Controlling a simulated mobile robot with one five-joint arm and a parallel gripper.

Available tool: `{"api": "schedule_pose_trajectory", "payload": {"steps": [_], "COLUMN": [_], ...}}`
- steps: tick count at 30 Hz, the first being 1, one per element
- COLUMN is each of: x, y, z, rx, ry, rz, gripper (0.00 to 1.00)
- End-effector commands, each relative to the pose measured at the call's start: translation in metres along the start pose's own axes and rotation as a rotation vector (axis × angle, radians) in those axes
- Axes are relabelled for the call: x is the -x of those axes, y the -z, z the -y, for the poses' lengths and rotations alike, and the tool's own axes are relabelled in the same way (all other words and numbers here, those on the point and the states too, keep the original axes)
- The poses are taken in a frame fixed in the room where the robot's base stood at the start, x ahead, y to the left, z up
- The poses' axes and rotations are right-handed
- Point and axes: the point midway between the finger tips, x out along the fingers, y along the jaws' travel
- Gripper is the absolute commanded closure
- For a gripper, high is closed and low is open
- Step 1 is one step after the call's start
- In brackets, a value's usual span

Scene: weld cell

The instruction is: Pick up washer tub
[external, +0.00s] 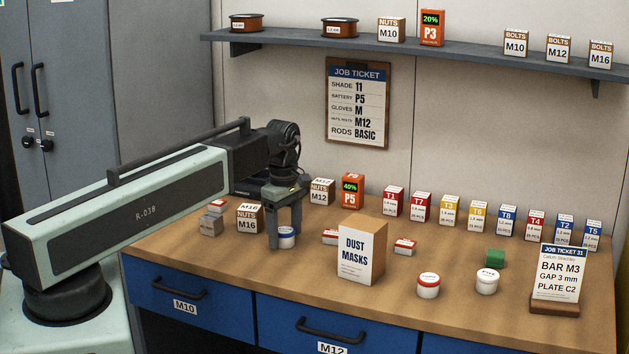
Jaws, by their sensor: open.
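Three small round tubs stand on the wooden bench.
A dust masks box (360,253) stands right of my gripper. A job ticket stand (562,273) is at the right.

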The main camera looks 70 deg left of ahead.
Motion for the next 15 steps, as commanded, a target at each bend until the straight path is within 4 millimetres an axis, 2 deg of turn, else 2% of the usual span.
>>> {"api": "schedule_pose_trajectory", "payload": {"steps": [1, 8, 12, 15], "x": [-0.0116, -0.0078, -0.0077, -0.0077], "y": [-0.0003, -0.0004, -0.0005, -0.0005], "z": [0.0003, 0.0002, 0.0002, 0.0002], "rx": [0.000, -0.001, -0.001, -0.001], "ry": [0.000, 0.000, 0.000, 0.000], "rz": [0.000, 0.000, 0.000, 0.000], "gripper": [0.32, 0.32, 0.71, 0.95]}}
